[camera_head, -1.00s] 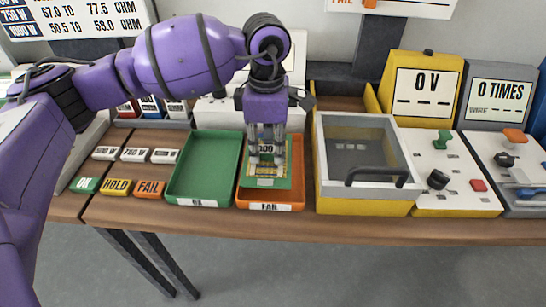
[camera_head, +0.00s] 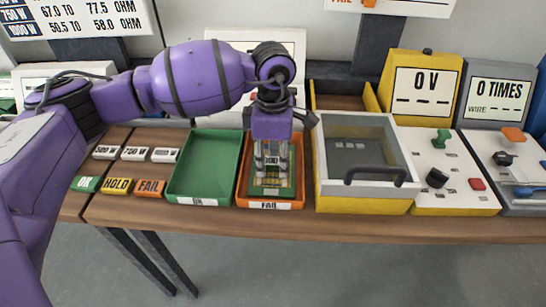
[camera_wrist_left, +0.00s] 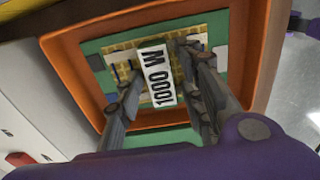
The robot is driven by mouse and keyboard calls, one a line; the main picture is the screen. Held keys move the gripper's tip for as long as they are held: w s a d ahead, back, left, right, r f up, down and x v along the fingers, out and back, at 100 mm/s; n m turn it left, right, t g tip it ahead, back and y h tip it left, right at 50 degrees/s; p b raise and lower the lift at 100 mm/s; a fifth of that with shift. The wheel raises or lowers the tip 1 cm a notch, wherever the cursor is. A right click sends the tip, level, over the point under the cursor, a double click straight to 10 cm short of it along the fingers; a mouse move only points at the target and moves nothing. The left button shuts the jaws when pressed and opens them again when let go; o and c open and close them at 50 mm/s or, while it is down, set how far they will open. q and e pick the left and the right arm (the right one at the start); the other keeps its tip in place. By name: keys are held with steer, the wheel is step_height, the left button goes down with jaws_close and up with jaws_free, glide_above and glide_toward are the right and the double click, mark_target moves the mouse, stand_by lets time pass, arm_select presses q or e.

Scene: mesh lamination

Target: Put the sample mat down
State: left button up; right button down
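The sample mat (camera_head: 272,191) is a green sheet with a yellow mesh and a white "1000 W" tag (camera_wrist_left: 155,75). It lies inside the orange tray (camera_head: 242,188), whose front label reads FAIL. The left wrist view shows the mat (camera_wrist_left: 98,62) a little askew within the tray walls (camera_wrist_left: 70,75). My left gripper (camera_head: 271,168) points down into the tray, with its fingers on either side of the tag, seemingly shut on it. The fingers and wrist hide part of the mat. My right gripper is in neither view.
An empty green tray (camera_head: 205,192) stands directly left of the orange one. A yellow and grey box with a clear lid and black handle (camera_head: 375,176) stands close on the right. OK, HOLD and FAIL blocks (camera_head: 118,186) lie at the left. The table's front edge is near.

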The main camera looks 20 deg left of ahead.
mark_target(273, 160)
arm_select(q)
steer(key=shift+r, duration=0.45)
step_height(273, 160, up, 12)
steer(key=shift+f, duration=0.25)
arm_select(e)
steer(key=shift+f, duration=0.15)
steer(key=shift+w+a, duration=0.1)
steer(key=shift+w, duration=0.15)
